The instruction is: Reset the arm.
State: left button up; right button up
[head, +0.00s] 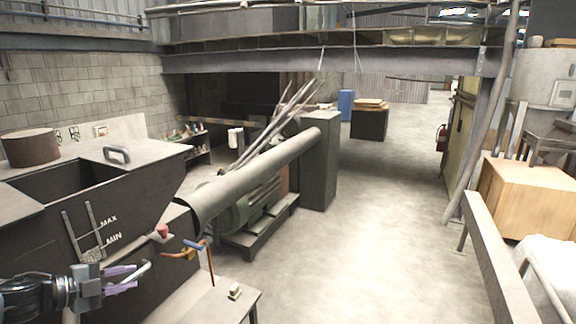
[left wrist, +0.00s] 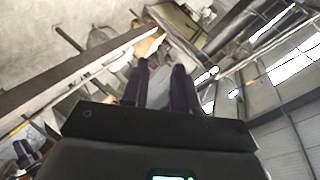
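My left gripper (head: 136,278) is at the lower left of the head view, in front of the dark hopper machine. Its two purple fingers are apart, with a gap between them. A curved grey bar (head: 143,270) shows at the fingertips; I cannot tell whether it touches them. In the left wrist view my left gripper (left wrist: 162,68) shows its two dark fingers apart. A blurred grey shape (left wrist: 157,90) shows between them; I cannot tell whether it is held. My right gripper is not recognisable in either view.
The dark hopper (head: 150,190) with MAX and MIN marks stands close behind my left gripper. A long grey tube (head: 262,172) slopes up from it. An orange valve with a blue lever (head: 194,244) is right of the gripper. Open concrete floor (head: 370,210) lies to the right, bounded by a rail (head: 497,265).

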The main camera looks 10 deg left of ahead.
pick_arm(q)
jog(key=s+d+f+n+p, duration=0.35)
jog(key=s+d+f, duration=0.25)
jog(key=d+f, duration=0.55)
jog(key=s+d+f+n+p, duration=0.2)
jog(key=s+d+f+n, duration=0.4)
jog(key=d+f, duration=0.5)
jog(key=s+d+r+n+g+y+p, duration=0.1)
jog(key=s+d+n+g+y, duration=0.15)
jog(key=s+d, duration=0.2)
jog(key=s+d+r+n+g+y+p, duration=0.1)
jog(key=s+d+r+n+y, duration=0.15)
jog(key=s, duration=0.35)
jog(key=s+a+n+g+y, duration=0.1)
jog(key=s+g, duration=0.4)
jog(key=s, duration=0.2)
jog(key=shift+s+a+f+n, duration=0.25)
jog(key=shift+f+n, duration=0.1)
jog(key=shift+f, duration=0.1)
